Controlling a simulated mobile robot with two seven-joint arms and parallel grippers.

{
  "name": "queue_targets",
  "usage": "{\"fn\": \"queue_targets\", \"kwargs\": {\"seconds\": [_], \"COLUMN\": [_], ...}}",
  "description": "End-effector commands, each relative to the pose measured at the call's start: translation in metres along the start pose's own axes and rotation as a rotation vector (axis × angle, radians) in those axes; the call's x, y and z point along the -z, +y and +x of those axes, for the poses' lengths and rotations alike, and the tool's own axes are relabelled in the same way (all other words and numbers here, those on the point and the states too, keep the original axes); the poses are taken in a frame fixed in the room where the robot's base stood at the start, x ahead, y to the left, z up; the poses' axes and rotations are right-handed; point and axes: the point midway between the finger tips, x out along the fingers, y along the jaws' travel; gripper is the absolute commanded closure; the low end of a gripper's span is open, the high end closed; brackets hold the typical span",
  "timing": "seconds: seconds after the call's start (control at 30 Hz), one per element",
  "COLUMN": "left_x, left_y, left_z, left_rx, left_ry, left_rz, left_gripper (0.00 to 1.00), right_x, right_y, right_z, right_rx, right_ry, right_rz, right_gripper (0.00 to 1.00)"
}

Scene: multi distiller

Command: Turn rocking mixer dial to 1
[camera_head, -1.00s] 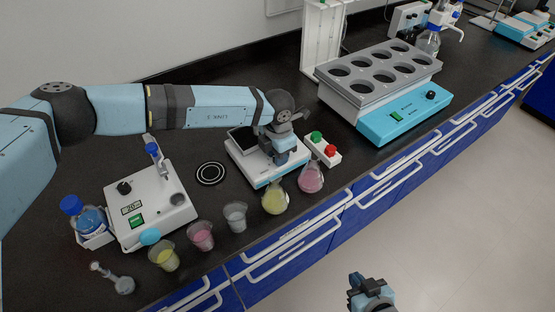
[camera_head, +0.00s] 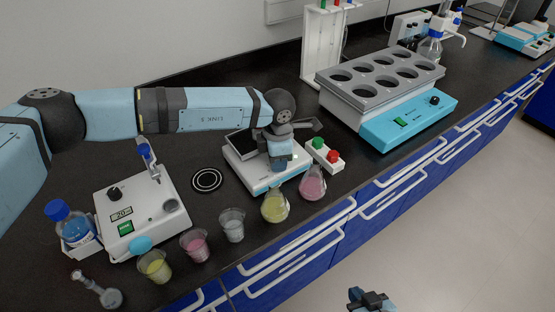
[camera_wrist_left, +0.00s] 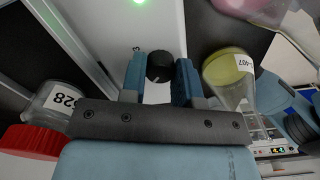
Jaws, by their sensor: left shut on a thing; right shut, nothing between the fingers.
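The rocking mixer (camera_head: 240,178) is a white device with a blue lower edge and a dark top plate, in the middle of the bench in the head view. My left gripper (camera_head: 281,163) reaches down over its front right part and hides the dial there. In the left wrist view the black dial (camera_wrist_left: 160,66) sits between the two blue fingers of my left gripper (camera_wrist_left: 158,80), which is shut on it. A small printed mark, perhaps a 3, shows beside the dial. The dial's setting is unclear. My right gripper (camera_head: 370,300) is shut and empty, at the bottom edge beyond the bench.
Yellow (camera_head: 275,207) and pink (camera_head: 312,184) flasks stand close in front of the mixer. A red-and-green button box (camera_head: 325,154) is at its right. Several beakers, a white hotplate device (camera_head: 143,215) and a blue-capped bottle (camera_head: 72,225) stand to the left.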

Motion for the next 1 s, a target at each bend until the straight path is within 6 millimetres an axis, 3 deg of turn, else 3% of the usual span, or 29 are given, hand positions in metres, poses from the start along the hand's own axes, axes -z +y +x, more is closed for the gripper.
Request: {"fn": "queue_targets", "kwargs": {"seconds": [0.17, 0.2, 0.3, 0.67, 0.77, 1.0], "left_x": [0.0, 0.0, 0.0, 0.0, 0.0, 0.0], "left_y": [0.001, 0.0, 0.0, 0.001, 0.001, 0.001], "left_z": [-0.001, -0.001, -0.001, -0.004, -0.016, -0.068], "left_rx": [-0.001, -0.001, -0.001, -0.001, -0.002, -0.003], "left_ry": [0.0, 0.0, 0.0, -0.001, -0.002, -0.002], "left_rz": [-0.001, -0.002, -0.002, -0.002, -0.002, -0.002], "left_gripper": [0.95, 0.69, 0.46, 0.45, 0.45, 0.45], "right_x": [0.001, 0.001, 0.001, -0.001, -0.002, -0.005], "right_y": [0.0, 0.0, 0.0, 0.001, 0.001, 0.001], "right_z": [0.0, 0.0, 0.0, -0.001, -0.001, 0.0], "right_rx": [0.0, 0.0, 0.0, 0.0, 0.0, 0.001], "right_ry": [0.003, 0.004, 0.005, 0.001, -0.001, -0.005], "right_rz": [0.0, 0.0, 0.0, -0.006, -0.007, -0.005], "right_gripper": [1.0, 1.0, 1.0, 1.0, 1.0, 1.0]}}
